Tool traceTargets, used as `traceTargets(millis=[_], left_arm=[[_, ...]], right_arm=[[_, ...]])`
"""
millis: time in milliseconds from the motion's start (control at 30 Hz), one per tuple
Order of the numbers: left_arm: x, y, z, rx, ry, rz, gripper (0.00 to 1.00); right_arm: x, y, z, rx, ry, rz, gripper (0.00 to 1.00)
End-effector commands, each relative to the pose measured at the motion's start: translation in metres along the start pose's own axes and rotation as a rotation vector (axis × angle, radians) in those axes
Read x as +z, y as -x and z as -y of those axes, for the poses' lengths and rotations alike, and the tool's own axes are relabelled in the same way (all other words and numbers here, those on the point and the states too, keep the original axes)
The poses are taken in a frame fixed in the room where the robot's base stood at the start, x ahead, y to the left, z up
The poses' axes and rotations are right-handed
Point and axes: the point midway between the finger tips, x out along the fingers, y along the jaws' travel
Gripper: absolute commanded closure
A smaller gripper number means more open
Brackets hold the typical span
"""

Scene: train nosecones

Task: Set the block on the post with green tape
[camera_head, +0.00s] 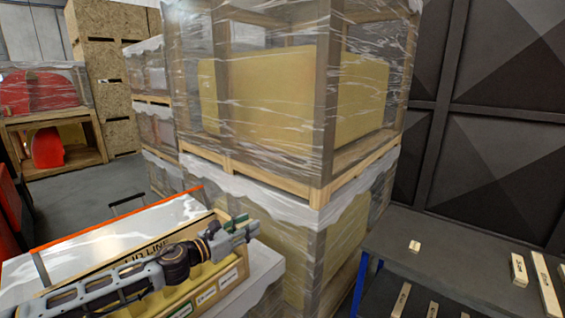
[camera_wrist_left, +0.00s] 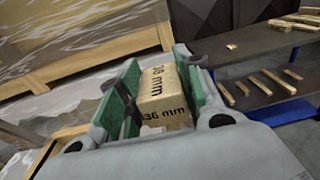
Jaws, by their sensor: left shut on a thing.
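My left gripper (camera_head: 246,228) reaches in from the left above a wooden tray. In the left wrist view its green-padded fingers (camera_wrist_left: 161,90) are shut on a wooden block (camera_wrist_left: 162,90) marked "36 mm". The block sits between the two pads and is clear of the surfaces behind it. In the head view the block is mostly hidden by the gripper. I cannot make out a post with green tape in either view. My right gripper is not in view.
The wooden tray (camera_head: 226,272), marked "LID LINE", has labels on its front. A dark table (camera_head: 395,240) at the right bears several wooden pieces; a lower shelf holds more. Tall wrapped crates (camera_head: 270,90) stand behind the tray, close to my left gripper.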

Motion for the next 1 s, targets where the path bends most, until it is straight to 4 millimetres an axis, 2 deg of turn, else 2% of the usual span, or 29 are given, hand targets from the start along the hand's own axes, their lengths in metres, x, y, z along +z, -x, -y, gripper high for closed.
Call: traceTargets(millis=[433,1000], left_arm=[[0.046,0.0,-0.015,0.13,0.006,0.001,0.9],[0.092,0.012,-0.028,0.316,0.02,0.0,0.9]], right_arm=[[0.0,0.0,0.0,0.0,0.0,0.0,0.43],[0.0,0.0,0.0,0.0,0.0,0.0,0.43]])
